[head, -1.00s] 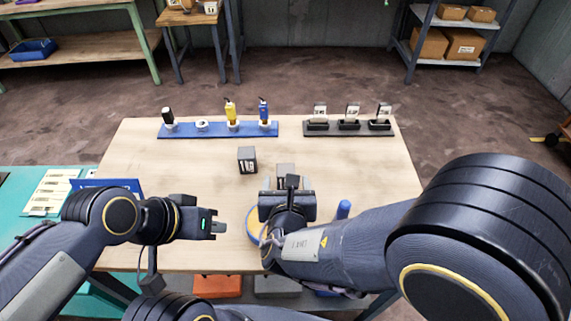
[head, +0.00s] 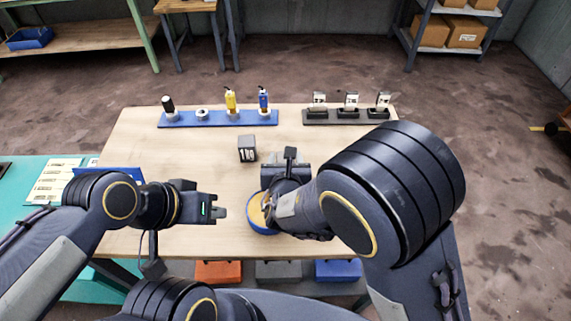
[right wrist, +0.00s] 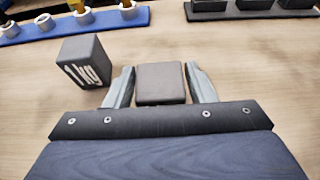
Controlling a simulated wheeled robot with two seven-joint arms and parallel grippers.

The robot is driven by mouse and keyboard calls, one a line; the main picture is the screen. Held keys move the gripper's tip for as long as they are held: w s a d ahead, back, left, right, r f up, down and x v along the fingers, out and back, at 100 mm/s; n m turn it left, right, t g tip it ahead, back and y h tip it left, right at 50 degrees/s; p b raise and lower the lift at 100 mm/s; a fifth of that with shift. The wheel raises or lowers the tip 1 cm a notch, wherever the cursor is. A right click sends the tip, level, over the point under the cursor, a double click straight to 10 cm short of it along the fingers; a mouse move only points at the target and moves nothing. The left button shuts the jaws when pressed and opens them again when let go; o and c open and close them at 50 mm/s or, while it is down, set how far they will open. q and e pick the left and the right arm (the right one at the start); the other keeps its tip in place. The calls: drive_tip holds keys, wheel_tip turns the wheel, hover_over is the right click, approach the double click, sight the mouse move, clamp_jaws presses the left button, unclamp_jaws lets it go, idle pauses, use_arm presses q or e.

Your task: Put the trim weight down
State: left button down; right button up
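A plain grey block, which I take for the trim weight (right wrist: 160,84), sits between the two fingers of my right gripper (right wrist: 160,88) in the right wrist view. Both fingers appear to touch its sides. I cannot tell whether its underside touches the table. In the head view my right gripper (head: 287,170) is over the middle of the wooden table (head: 190,160), and its body hides the block. My left gripper (head: 221,212) is over the table's near left part, apart from the weights, with nothing seen in it. Its finger opening is unclear.
A dark 1 kg weight (head: 247,150) stands just left of the right gripper; it also shows in the right wrist view (right wrist: 83,62). A blue-rimmed round thing (head: 258,226) is partly under my right arm. A blue rack (head: 218,119) and a dark rack (head: 348,117) line the far edge.

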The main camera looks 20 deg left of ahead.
clamp_jaws()
drive_tip(key=shift+r, duration=0.15)
drive_tip(key=shift+r, duration=0.15)
